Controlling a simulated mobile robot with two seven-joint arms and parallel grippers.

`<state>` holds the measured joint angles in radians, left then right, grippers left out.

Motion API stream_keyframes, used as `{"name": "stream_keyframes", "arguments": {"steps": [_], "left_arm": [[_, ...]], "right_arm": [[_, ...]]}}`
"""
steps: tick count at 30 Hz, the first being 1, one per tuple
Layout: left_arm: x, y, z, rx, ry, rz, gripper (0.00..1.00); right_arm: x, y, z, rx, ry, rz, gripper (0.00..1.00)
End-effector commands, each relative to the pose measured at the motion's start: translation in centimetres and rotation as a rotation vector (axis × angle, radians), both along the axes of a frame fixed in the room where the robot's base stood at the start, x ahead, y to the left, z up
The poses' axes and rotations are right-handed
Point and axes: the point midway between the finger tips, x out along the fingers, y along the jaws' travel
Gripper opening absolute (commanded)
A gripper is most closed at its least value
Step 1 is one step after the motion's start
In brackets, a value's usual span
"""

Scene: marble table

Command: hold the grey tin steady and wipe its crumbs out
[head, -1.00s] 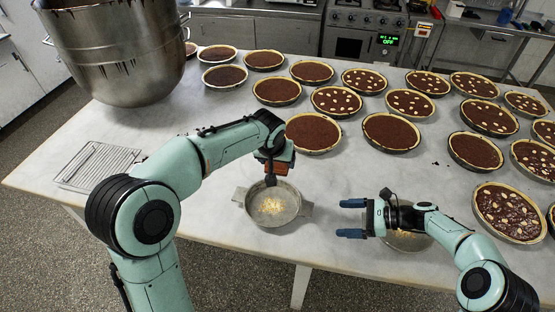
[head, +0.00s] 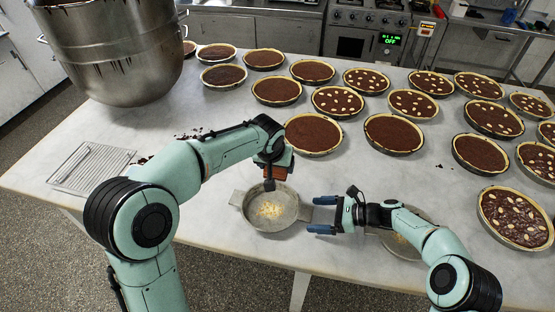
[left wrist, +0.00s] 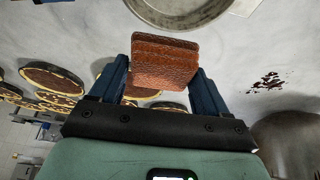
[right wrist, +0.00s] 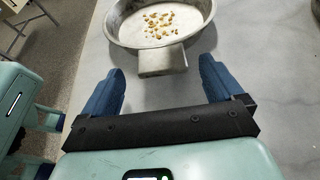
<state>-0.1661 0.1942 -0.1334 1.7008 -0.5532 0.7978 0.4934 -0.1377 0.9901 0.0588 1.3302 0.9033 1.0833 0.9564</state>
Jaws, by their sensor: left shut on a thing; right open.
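The grey tin (head: 246,213) stands on the marble table, round with flat side handles. Pale crumbs (head: 270,209) lie on its floor; they also show in the right wrist view (right wrist: 160,23). My left gripper (head: 272,172) is shut on a reddish-brown block (left wrist: 165,62), held above the tin's far side. The tin's rim (left wrist: 185,22) shows beyond the block in the left wrist view. My right gripper (head: 318,214) is open and empty just right of the tin. In the right wrist view, the tin's handle (right wrist: 162,62) lies ahead, between the open fingers.
Another grey tin (head: 398,248) is partly hidden under my right arm. Several chocolate tarts (head: 312,133) fill the far and right table. A steel bowl (head: 112,55) stands at back left, a wire rack (head: 90,167) at left. Dark crumbs (left wrist: 268,83) lie on the marble.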

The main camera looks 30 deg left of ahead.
Motion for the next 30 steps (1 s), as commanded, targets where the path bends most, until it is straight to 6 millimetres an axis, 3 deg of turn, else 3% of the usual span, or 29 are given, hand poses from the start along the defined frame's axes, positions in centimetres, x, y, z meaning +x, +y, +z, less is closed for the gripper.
{"name": "stream_keyframes", "arguments": {"steps": [7,19,20,26,30], "left_arm": [[-0.4,0.0,-1.0,0.0,0.008,0.0,0.38],[-0.5,0.0,-1.1,0.0,0.009,0.0,0.38],[-0.5,0.0,-1.1,0.0,0.009,0.0,0.38],[-0.5,0.0,-1.1,0.0,0.009,0.0,0.38],[-0.5,0.0,-1.1,0.0,0.009,0.0,0.38]], "right_arm": [[-0.5,2.2,-1.0,0.0,0.0,0.0,0.94],[-0.5,2.7,-1.0,0.0,0.0,-0.001,0.94],[-0.5,2.7,-1.0,0.0,0.0,-0.001,0.87],[-0.5,2.7,-1.1,0.0,0.0,-0.001,0.22],[-0.5,2.6,-1.1,0.0,-0.001,-0.001,0.19]]}}
